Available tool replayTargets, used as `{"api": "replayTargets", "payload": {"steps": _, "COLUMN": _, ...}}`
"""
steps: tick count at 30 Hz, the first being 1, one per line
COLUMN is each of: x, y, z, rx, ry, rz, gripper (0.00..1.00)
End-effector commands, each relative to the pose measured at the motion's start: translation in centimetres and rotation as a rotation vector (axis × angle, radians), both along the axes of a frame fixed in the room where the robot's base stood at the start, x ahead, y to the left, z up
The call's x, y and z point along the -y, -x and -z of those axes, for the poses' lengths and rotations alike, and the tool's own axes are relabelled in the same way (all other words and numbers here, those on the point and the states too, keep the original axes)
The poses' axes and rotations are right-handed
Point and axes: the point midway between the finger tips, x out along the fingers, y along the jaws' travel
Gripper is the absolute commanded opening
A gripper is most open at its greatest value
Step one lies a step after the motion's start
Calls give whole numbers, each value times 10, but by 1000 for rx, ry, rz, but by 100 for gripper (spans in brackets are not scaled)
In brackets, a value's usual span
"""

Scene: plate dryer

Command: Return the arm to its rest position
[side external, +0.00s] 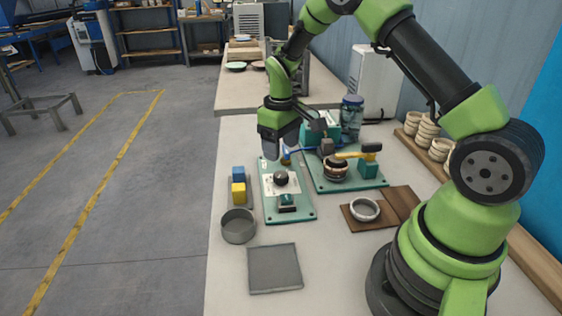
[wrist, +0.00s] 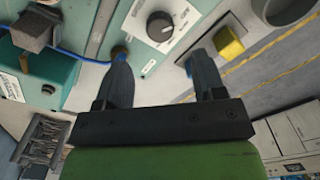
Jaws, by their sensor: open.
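My gripper (side external: 272,152) hangs over the far end of a green panel (side external: 303,215) that carries a black knob (side external: 281,178). In the wrist view my gripper (wrist: 157,62) has its two fingers spread apart with nothing between them. The knob (wrist: 160,26) lies beyond the fingertips in that view. My arm is bent over the table, reaching away from its base. No plate is held.
A second green board (side external: 350,183) with a yellow-handled tool (side external: 355,154) stands to the right. Blue and yellow blocks (side external: 238,190), a grey round container (side external: 239,226) and a grey square plate (side external: 274,268) lie left and front. Bowls (side external: 430,138) line the right edge.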

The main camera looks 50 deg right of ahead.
Motion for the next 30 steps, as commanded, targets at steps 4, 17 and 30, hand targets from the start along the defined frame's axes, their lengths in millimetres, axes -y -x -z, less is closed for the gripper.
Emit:
{"api": "replayTargets", "payload": {"steps": 4, "x": 0, "y": 0, "z": -13, "rx": 1, "ry": 0, "rz": 1, "gripper": 63}}
{"api": "replayTargets", "payload": {"steps": 17, "x": -3, "y": 1, "z": -24, "rx": 15, "ry": 0, "rz": 8, "gripper": 63}}
{"api": "replayTargets", "payload": {"steps": 30, "x": -64, "y": 66, "z": -168, "rx": 288, "ry": -59, "rz": 171, "gripper": 63}}
